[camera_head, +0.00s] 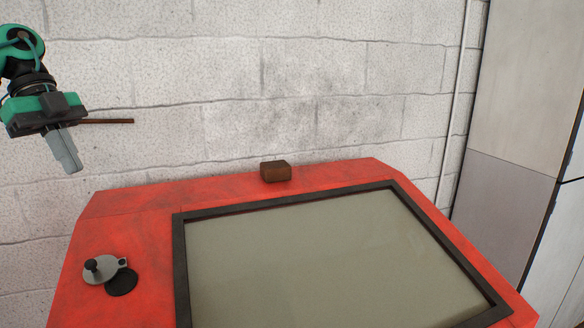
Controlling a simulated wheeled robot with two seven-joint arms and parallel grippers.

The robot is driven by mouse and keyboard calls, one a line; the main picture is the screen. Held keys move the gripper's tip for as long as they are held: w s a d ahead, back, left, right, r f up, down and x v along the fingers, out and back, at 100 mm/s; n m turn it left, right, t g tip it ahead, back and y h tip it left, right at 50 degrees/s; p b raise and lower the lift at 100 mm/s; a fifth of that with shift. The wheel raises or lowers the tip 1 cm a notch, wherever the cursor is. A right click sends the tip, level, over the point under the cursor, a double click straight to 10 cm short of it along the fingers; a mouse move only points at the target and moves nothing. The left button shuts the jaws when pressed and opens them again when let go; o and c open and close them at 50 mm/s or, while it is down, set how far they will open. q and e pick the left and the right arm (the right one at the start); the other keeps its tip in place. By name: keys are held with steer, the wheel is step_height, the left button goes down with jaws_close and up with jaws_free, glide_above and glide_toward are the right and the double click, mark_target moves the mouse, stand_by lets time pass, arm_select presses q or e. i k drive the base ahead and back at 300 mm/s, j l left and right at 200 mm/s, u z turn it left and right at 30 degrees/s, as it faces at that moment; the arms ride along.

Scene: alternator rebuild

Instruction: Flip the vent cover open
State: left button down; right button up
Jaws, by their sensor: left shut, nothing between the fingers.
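The vent cover (100,269) is a small grey disc with a black knob, on the left part of the red cabinet top. It lies beside a round black vent opening (121,283), overlapping its upper left edge. A small grey lug with a dark centre is at the cover's right edge. Whether the cover lies flat or slightly tilted I cannot tell. My left gripper (68,157) is at the upper left, in front of the wall. Its fingers are shut, empty and pointing down, well apart from the cover. My right gripper is out of view.
The red cabinet (130,215) has a large grey-green panel in a raised dark frame (181,255). A brown block (275,171) sits at its back edge. A thin brown bar (108,121) shows beside my left gripper. A block wall (300,90) stands behind; grey cabinets (515,110) stand right.

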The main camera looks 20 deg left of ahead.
mark_target(100, 270)
steer(key=k+l, duration=0.2)
steer(key=k, duration=0.3)
steer(key=k+l, duration=0.25)
steer(key=k, duration=0.2)
steer(key=k+l, duration=0.2)
steer(key=k, duration=0.3)
